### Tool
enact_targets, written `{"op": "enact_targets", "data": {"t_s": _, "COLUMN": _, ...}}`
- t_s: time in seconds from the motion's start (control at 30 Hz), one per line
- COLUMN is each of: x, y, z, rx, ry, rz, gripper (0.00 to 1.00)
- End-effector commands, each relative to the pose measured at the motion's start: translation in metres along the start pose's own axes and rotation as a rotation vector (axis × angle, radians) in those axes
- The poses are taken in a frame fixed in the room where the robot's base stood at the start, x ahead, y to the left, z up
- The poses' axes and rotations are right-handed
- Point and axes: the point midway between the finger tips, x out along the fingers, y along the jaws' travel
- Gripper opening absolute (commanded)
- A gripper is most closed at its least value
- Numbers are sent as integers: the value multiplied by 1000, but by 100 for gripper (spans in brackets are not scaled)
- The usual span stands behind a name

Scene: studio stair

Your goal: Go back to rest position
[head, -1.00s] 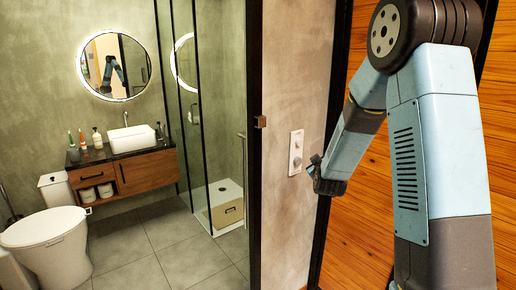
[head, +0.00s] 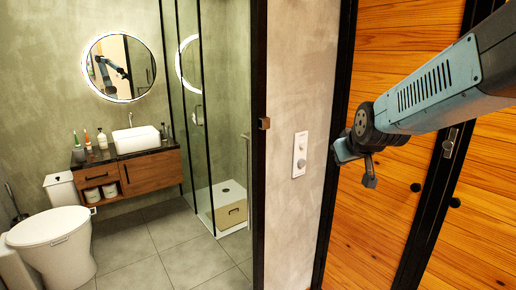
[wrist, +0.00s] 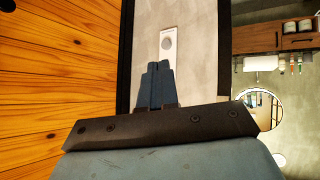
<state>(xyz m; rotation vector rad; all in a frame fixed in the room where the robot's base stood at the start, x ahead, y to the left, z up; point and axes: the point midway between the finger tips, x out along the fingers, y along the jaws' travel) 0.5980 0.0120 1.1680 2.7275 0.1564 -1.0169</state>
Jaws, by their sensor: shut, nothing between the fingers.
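My gripper (wrist: 157,72) shows in the wrist view with its two dark blue fingers together and nothing between them. Past the fingertips, apart from them, is a white wall panel (wrist: 167,45) with a round knob. In the head view my arm comes in from the right edge, reaching left and slightly down in front of the wooden doors. Its end hangs in the air to the right of the wall panel (head: 300,154). The fingers are too small and partly hidden there to judge.
The wooden doors (head: 386,210) with dark frames stand close behind my arm. A black door frame (head: 259,150) edges the bathroom opening.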

Motion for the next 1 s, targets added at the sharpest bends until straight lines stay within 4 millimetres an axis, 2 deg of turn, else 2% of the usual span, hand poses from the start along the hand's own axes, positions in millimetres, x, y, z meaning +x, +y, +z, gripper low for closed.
{"op": "enact_targets", "data": {"t_s": 0.03, "x": -16, "y": -2, "z": 7, "rx": 18, "ry": -22, "rz": -6, "gripper": 0}}
{"op": "enact_targets", "data": {"t_s": 0.3, "x": -89, "y": -12, "z": 61, "rx": 130, "ry": -183, "rz": -30, "gripper": 0}}
{"op": "enact_targets", "data": {"t_s": 0.5, "x": -135, "y": -20, "z": 102, "rx": 205, "ry": -293, "rz": -30, "gripper": 0}}
{"op": "enact_targets", "data": {"t_s": 0.67, "x": -156, "y": -23, "z": 122, "rx": 239, "ry": -347, "rz": -26, "gripper": 0}}
{"op": "enact_targets", "data": {"t_s": 1.0, "x": -156, "y": -23, "z": 123, "rx": 241, "ry": -348, "rz": -26, "gripper": 0}}
